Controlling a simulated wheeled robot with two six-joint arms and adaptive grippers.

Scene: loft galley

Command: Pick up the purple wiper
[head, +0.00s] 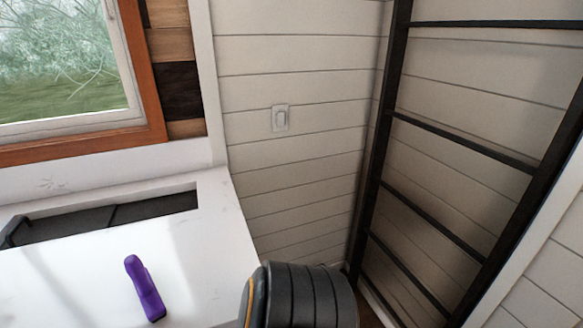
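The purple wiper (145,288) lies on the white countertop (205,260), in the lower left of the head view. It is a small, elongated purple shape, slanting from upper left to lower right. Nothing covers it and nothing touches it except the counter.
A dark recessed sink or hob (100,218) is set into the counter behind the wiper. A black ladder (430,210) leans at the right. The counter around the wiper is clear.

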